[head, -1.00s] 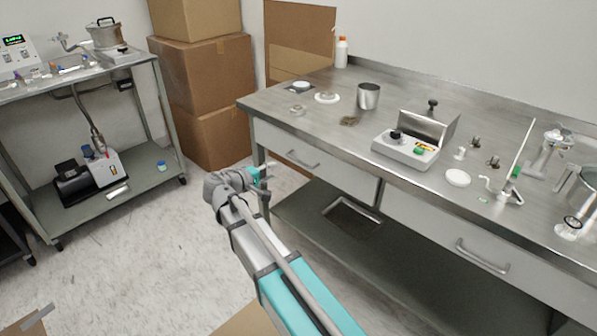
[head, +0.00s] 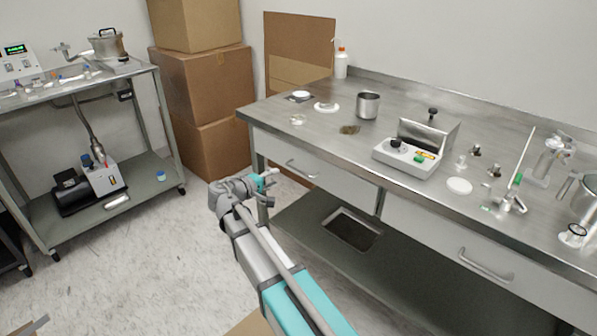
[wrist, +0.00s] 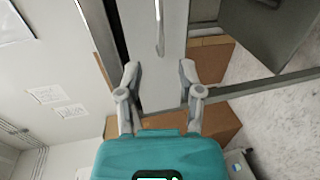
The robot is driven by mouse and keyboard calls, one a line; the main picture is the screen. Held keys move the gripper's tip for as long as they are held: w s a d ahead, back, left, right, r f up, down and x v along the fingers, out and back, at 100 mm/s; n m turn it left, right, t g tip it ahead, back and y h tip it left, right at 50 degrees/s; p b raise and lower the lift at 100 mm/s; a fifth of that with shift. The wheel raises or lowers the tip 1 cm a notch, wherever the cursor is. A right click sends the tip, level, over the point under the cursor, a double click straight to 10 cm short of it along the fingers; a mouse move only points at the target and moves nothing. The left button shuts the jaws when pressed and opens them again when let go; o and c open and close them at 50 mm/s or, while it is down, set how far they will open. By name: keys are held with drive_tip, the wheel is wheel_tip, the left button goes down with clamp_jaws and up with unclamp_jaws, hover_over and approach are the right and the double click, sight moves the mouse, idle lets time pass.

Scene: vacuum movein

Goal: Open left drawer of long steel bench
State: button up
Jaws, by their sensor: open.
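The long steel bench (head: 400,119) stands at the right in the head view. Its left drawer (head: 330,176) is shut, with a bar handle (head: 302,169) on its front. The handle also shows at the top of the wrist view (wrist: 159,28), ahead of my fingertips and roughly between their lines. My gripper (head: 268,182) is in front of the bench's left end, to the left of the handle and apart from it. In the wrist view my gripper (wrist: 159,72) has its two fingers wide apart with nothing between them.
The right drawer (head: 470,250) is shut too. Cardboard boxes (head: 205,85) stand behind the bench's left end. A cart (head: 150,185) with equipment is at the left. Open floor (head: 150,260) lies between.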

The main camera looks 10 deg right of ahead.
sight(297, 170)
drive_tip(key=b+x, duration=0.2)
drive_tip(key=x, duration=0.9)
drive_tip(key=shift+c, duration=0.2)
clamp_jaws()
drive_tip(key=shift+d, duration=0.2)
